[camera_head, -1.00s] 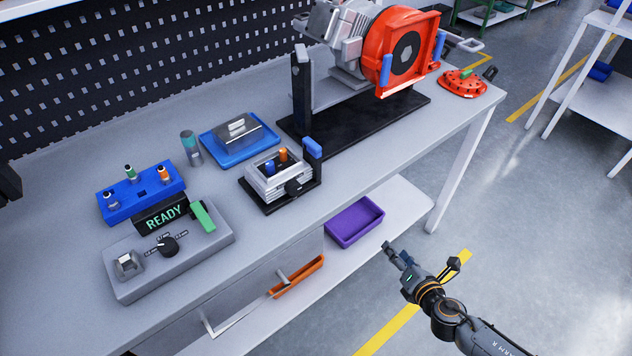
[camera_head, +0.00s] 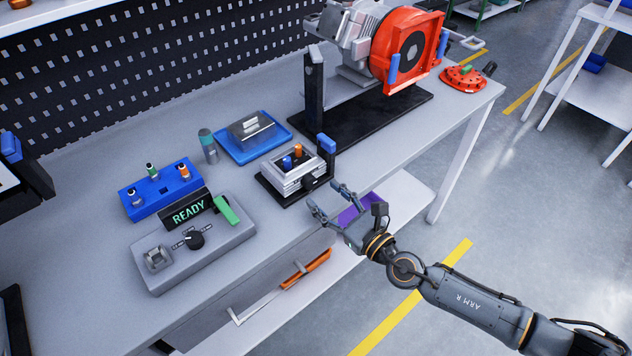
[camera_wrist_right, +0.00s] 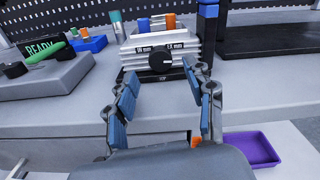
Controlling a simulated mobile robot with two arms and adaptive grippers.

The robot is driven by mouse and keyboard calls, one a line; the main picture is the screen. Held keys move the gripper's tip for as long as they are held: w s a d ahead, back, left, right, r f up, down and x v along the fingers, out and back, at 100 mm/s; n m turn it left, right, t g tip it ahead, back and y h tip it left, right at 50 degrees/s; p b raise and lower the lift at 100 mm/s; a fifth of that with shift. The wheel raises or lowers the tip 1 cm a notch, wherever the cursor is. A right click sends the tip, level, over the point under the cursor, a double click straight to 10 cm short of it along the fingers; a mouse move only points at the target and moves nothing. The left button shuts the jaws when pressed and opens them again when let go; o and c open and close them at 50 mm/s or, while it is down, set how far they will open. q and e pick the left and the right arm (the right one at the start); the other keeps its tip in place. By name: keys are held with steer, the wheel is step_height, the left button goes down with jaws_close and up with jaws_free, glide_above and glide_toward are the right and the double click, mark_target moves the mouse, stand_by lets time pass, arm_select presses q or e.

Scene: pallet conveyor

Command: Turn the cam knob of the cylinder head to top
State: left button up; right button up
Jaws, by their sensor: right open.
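The cylinder head (camera_head: 292,174) is a silver finned block with a blue and an orange peg on top, held on a black base. Its black round cam knob (camera_head: 309,183) is on the front face. In the right wrist view the knob (camera_wrist_right: 160,61) sits between two small labels, and I cannot tell for certain which way it points. My right gripper (camera_head: 328,200) is open and empty, in front of the bench edge. In the wrist view its blue-padded fingers (camera_wrist_right: 160,78) frame the knob from either side, short of it. My left gripper is not in view.
A grey control box (camera_head: 225,245) with a READY display stands to the left. A blue peg block (camera_head: 150,207) and blue tray (camera_head: 223,147) lie behind. A blue-topped post (camera_head: 327,150) stands right beside the head. A purple bin (camera_head: 352,212) is on the shelf below.

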mark_target(312, 184)
steer(key=shift+x, duration=2.05)
